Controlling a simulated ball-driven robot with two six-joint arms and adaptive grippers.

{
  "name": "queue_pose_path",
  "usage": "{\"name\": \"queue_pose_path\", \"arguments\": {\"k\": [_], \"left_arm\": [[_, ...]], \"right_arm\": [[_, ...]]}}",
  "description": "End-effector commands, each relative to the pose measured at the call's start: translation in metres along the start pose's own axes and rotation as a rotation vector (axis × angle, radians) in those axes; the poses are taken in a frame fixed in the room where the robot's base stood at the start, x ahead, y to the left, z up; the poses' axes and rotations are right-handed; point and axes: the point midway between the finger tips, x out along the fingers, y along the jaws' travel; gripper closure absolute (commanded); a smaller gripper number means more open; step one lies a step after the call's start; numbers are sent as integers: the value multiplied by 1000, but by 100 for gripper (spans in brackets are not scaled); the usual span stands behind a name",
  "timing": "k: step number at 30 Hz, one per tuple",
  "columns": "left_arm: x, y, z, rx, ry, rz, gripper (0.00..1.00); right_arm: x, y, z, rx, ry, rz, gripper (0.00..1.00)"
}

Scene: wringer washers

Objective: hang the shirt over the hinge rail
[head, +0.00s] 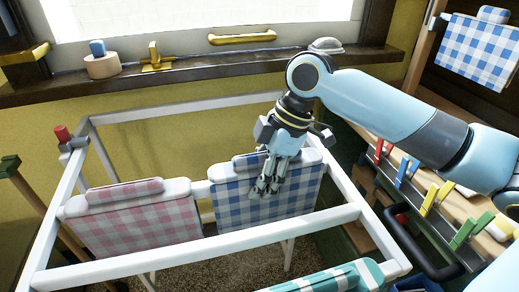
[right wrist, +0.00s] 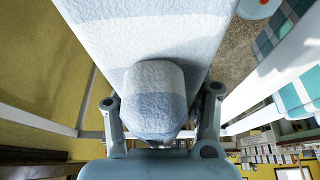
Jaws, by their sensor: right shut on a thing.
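The blue-and-white checked shirt (head: 298,197) hangs in the white drying rack in the head view, its panel facing me and its top along the middle rail (head: 201,188). A padded ridge runs along its top. My right gripper (head: 268,184) comes down from above and is shut on the shirt's top, hiding part of it. In the right wrist view, the pale blue-and-white shirt (right wrist: 145,30) fills the middle, with its rounded ridge (right wrist: 153,95) between the two fingers. The rail beneath the shirt is hidden. My left gripper is out of view.
A pink checked cloth (head: 135,225) hangs left of the shirt. A teal striped cloth (head: 340,280) lies at the front. Coloured clothespins (head: 430,198) stand on the right-hand shelf, beside a black handle (head: 420,240). Another blue checked cloth (head: 478,50) hangs at upper right.

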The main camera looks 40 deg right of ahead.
Motion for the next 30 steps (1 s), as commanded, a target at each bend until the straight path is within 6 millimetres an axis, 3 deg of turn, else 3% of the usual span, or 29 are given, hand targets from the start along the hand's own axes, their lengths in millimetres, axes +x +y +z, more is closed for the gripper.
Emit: {"name": "queue_pose_path", "arguments": {"k": [6,15,16,21,30], "left_arm": [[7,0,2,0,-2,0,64],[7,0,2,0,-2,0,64],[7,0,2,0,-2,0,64],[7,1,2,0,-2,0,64],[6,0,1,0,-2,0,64]], "right_arm": [[11,-1,4,1,1,-1,100],[12,-1,4,0,2,0,100],[12,-1,4,0,1,0,53],[12,0,4,0,1,0,31],[11,-1,5,0,0,-1,30]]}}
